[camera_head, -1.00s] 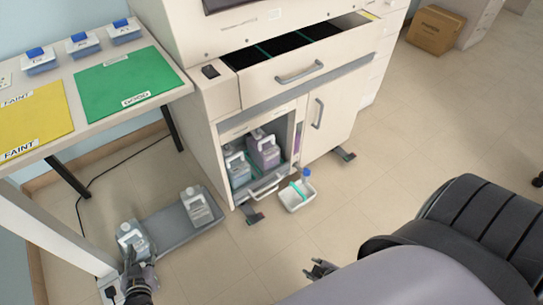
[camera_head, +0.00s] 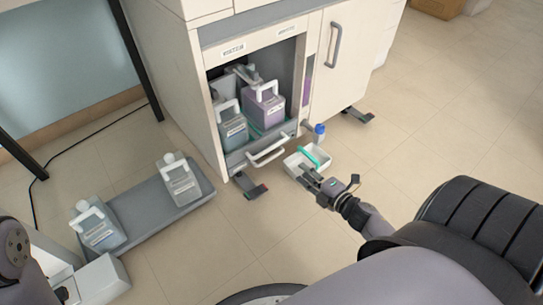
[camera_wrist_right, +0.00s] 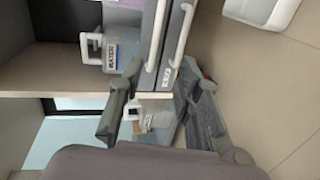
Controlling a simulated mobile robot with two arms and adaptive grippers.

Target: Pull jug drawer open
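The jug drawer (camera_head: 242,162) is low in the cabinet, with a pale bar handle (camera_head: 268,155) on its front. It holds a grey-blue jug (camera_head: 233,130) and a purple jug (camera_head: 264,108). My right gripper (camera_head: 309,178) is right of the handle, apart from it, over the white floor tray. In the right wrist view, its two fingers (camera_wrist_right: 162,70) are spread, with the drawer front and a pale bar (camera_wrist_right: 183,42) beyond them. No contact shows. My left arm is at the lower left edge; its gripper is out of view.
A white tray (camera_head: 296,160) with a blue-capped bottle (camera_head: 319,131) stands on the floor right of the drawer. A grey tray (camera_head: 147,212) with two jugs lies left. Cabinet feet (camera_head: 252,188) stick out at floor level. Floor before the cabinet is otherwise clear.

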